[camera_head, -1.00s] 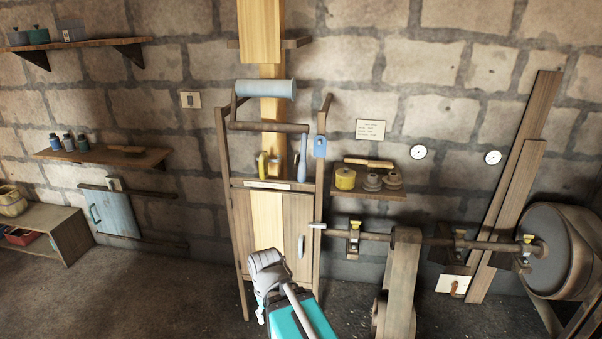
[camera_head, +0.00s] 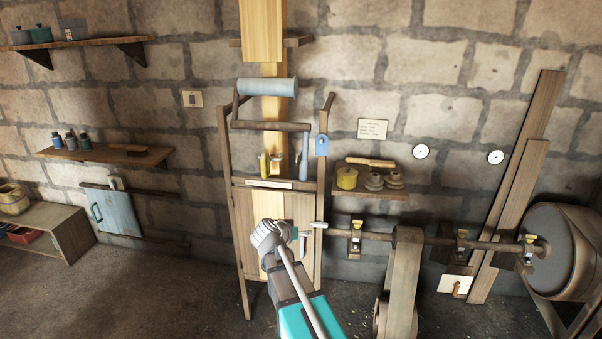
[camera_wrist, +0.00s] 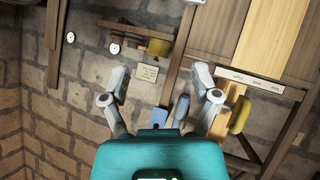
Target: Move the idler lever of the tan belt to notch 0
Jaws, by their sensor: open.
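I cannot tell for sure which part is the tan belt or its idler lever. A tan-brown belt (camera_head: 405,275) hangs from the horizontal shaft (camera_head: 375,236). A pale yellow vertical strip (camera_head: 274,60) runs up behind the wooden frame. A yellow handle (camera_head: 263,165) and a blue handle (camera_head: 304,157) stand above a labelled strip (camera_head: 268,184); the wrist view shows the yellow handle (camera_wrist: 240,115) and blue handle (camera_wrist: 181,110) too. Notch marks are too small to read. My gripper (camera_wrist: 160,72) is open and empty; in the head view it is before the cabinet doors, below both handles.
A blue tag (camera_head: 321,146) hangs on the frame's right post. A shelf (camera_head: 370,195) with a yellow tin (camera_head: 347,178) is on the wall to the right.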

